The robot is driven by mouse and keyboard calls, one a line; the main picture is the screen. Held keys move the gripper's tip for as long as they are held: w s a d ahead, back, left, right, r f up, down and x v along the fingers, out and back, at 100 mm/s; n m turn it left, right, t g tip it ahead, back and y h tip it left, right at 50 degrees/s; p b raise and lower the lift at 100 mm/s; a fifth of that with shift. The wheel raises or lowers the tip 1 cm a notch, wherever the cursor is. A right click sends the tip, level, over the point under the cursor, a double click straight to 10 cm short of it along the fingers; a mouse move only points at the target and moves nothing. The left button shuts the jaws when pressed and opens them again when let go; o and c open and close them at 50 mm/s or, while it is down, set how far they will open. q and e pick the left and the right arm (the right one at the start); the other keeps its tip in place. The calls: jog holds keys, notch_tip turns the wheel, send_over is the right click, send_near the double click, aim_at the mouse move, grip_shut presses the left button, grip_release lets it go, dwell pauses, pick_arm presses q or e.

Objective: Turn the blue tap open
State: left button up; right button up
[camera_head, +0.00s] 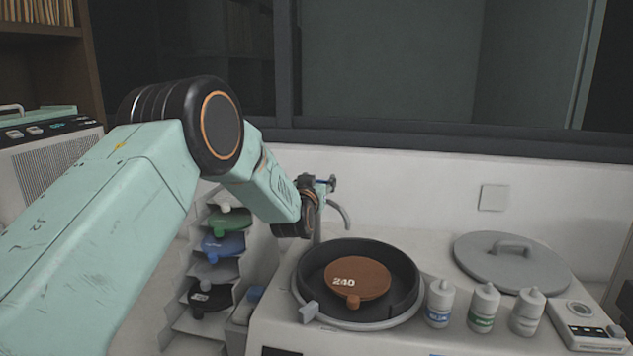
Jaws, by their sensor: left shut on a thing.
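The blue tap (322,181) is a small handle on top of a grey tap body behind the round basin, with a curved spout (343,212) on its right. My left gripper (316,185) is at the handle and shut on it. The wrist and forearm hide most of the fingers and part of the tap post. Only a little blue shows, so the exact angle of the handle is hard to tell. My right gripper is not in view.
A black basin (408,292) holds a brown disc (357,279) marked 240. Several white bottles (484,308), a grey lid (511,263) and a small control box (586,328) stand to the right. A stepped rack (190,326) with coloured discs stands left, below my arm.

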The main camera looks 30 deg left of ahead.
pick_arm(q)
jog(key=c, duration=0.4)
jog(key=shift+c, duration=0.2)
jog(key=shift+n+y, duration=0.3)
jog(key=shift+y, duration=0.1)
jog(key=shift+r+n+g+y, duration=0.1)
jog(key=shift+n+g+y, duration=1.1)
jog(key=shift+y, duration=0.8)
jog(key=shift+n+g+y+p, duration=0.45)
jog(key=shift+n+g+y, duration=0.35)
jog(key=shift+n+y, duration=0.55)
jog(key=shift+n+g+y, duration=0.25)
jog(key=shift+g+y, duration=0.05)
jog(key=shift+y, duration=0.15)
jog(key=o, duration=1.2)
jog(key=shift+s, duration=0.1)
